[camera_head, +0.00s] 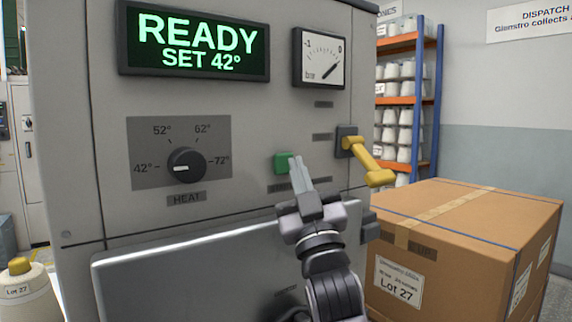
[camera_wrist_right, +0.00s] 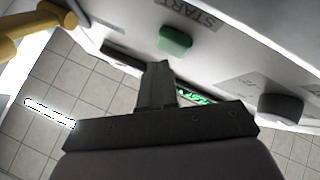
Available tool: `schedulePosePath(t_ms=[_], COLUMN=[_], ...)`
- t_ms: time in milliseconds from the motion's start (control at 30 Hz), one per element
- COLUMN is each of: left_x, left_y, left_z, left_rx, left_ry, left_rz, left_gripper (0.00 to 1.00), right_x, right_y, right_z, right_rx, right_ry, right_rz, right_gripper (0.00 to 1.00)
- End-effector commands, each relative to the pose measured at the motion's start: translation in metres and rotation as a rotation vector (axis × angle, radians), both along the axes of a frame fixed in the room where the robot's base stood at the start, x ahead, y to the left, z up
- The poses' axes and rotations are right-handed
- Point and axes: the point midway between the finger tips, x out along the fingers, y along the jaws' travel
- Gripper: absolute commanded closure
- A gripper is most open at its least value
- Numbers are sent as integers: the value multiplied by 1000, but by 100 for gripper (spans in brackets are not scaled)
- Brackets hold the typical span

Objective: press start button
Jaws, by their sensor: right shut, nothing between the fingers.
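The green start button (camera_head: 281,162) sits on the grey machine panel, right of the heat dial. It also shows in the right wrist view (camera_wrist_right: 174,41), near a label reading START. My right gripper (camera_head: 297,163) is shut and empty, its fingertips beside the button's right edge in the head view. In the right wrist view the shut fingers (camera_wrist_right: 157,72) point toward the panel, with the tips just below the button in the picture. I cannot tell whether they touch it. My left gripper is not in view.
The display (camera_head: 197,45) reads READY, SET 42°. The heat dial (camera_head: 186,165) points toward 42°. A yellow lever (camera_head: 369,163) sticks out right of the button. A pressure gauge (camera_head: 321,59) is above. A cardboard box (camera_head: 470,235) stands at the right.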

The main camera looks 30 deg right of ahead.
Motion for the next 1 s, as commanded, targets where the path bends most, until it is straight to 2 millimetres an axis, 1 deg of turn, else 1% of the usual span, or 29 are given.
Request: schedulePosePath(t_ms=[200,1000], left_x=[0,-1], left_y=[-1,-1], left_z=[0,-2], left_rx=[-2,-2], left_ry=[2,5], left_rz=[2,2], left_gripper=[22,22], right_x=[7,12], right_y=[0,1], right_z=[0,0], right_rx=[1,1], right_ry=[-1,0], right_rz=[0,-1], right_gripper=[100,100])
